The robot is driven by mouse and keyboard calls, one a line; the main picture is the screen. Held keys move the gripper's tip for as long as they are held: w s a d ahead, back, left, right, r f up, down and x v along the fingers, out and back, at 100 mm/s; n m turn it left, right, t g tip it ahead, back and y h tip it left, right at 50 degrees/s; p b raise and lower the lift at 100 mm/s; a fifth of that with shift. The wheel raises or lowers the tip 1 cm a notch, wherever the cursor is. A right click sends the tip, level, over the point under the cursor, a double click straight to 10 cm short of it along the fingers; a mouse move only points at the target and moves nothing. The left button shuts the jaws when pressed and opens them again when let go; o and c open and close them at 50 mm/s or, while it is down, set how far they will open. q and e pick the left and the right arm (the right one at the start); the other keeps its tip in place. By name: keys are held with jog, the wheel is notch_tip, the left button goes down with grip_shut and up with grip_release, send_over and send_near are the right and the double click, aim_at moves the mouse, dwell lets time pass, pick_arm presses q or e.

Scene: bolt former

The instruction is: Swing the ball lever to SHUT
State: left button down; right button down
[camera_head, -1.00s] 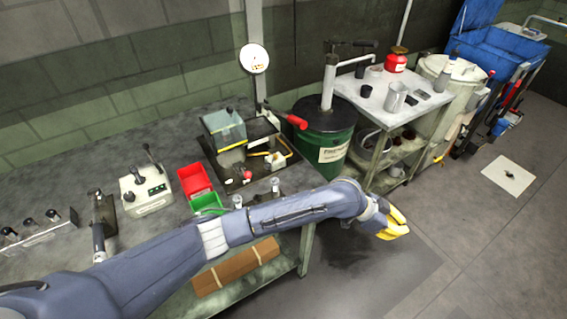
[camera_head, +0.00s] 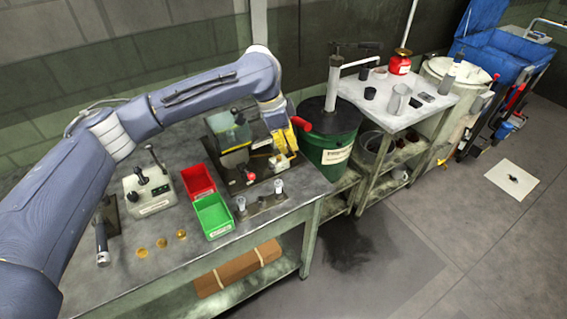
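The bolt former (camera_head: 229,133) stands on the bench below my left forearm, a black machine with a clear guard. A small red ball (camera_head: 251,176) shows at its front, and a red grip (camera_head: 301,124) sticks out at its right side. No SHUT mark is readable, and I cannot tell which of these belongs to the ball lever. My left gripper (camera_head: 284,142), with yellow fingers, points down at the machine's right part, just left of the red grip. Its fingertips overlap the machine, so opening and contact cannot be told. My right gripper is out of view.
A grey control box (camera_head: 148,192) with black levers, a red bin (camera_head: 198,181) and a green bin (camera_head: 213,215) stand left of the machine. Several small brass discs (camera_head: 162,243) lie on the bench (camera_head: 150,285). A green drum (camera_head: 328,139) stands close to the right.

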pick_arm(q)
jog(key=x, duration=0.9)
jog(key=shift+a+f, duration=0.25)
jog(key=shift+f, duration=0.05)
jog(key=shift+w+a+f, duration=0.1)
jog(key=shift+w+f, duration=0.05)
jog(key=shift+f, duration=0.15)
jog(key=shift+s+a+r, duration=0.15)
jog(key=shift+a+r, duration=0.15)
jog(key=shift+a, duration=0.55)
jog(key=shift+s+a+r, duration=0.1)
jog(key=shift+a+r, duration=0.2)
jog(key=shift+a, duration=0.55)
